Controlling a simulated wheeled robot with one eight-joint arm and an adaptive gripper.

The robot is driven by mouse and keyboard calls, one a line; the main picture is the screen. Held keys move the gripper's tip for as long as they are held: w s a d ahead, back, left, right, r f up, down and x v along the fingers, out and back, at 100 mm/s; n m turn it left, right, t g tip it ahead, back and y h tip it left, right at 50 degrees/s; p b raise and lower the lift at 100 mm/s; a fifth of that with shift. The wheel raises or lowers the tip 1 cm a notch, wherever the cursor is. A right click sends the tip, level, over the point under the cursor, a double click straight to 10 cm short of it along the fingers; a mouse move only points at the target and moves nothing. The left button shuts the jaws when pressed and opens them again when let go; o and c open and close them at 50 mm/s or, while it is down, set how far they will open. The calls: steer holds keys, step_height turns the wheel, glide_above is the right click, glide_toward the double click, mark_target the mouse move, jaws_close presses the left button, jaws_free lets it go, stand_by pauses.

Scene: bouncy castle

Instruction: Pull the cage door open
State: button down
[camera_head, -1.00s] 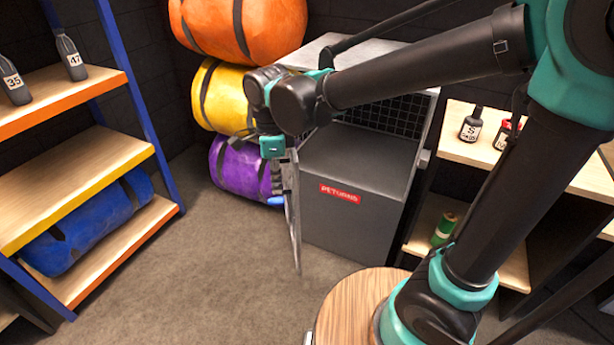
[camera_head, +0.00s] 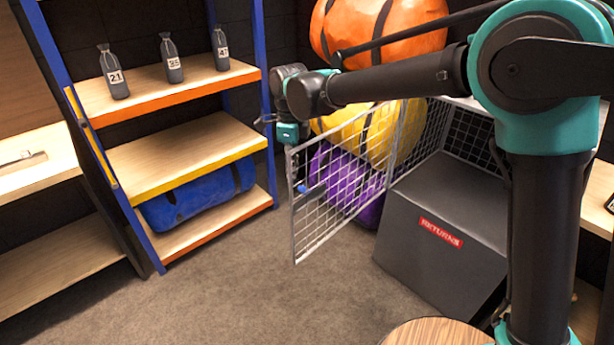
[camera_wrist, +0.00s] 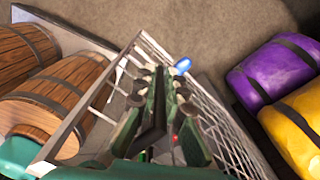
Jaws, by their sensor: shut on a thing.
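The cage door (camera_head: 345,178) is a pale wire-mesh panel with a blue handle (camera_head: 312,192) near its free edge. It stands swung out from the cage (camera_head: 468,133), towards the shelves on the left. A dark grey box with a red "RETURNS" label (camera_head: 441,232) sits at the cage front. My gripper (camera_head: 293,150) is at the upper free corner of the door, its fingers small and partly hidden in the head view. In the wrist view my gripper (camera_wrist: 165,112) is shut on the door's frame, with the door mesh (camera_wrist: 225,125) running below and the blue handle beyond.
A blue-framed shelf (camera_head: 190,167) with bottles and a blue roll stands left of the door. Purple (camera_head: 335,172), yellow and orange rolls are stacked behind the door. Wooden barrels (camera_wrist: 50,95) show in the wrist view. The carpet (camera_head: 270,300) in front is clear.

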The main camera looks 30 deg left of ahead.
steer(key=shift+w+a, duration=0.15)
steer(key=shift+a, duration=0.4)
steer(key=shift+w+a, duration=0.15)
steer(key=shift+a, duration=0.4)
steer(key=c, duration=1.6)
jaws_free()
step_height(320, 180, up, 12)
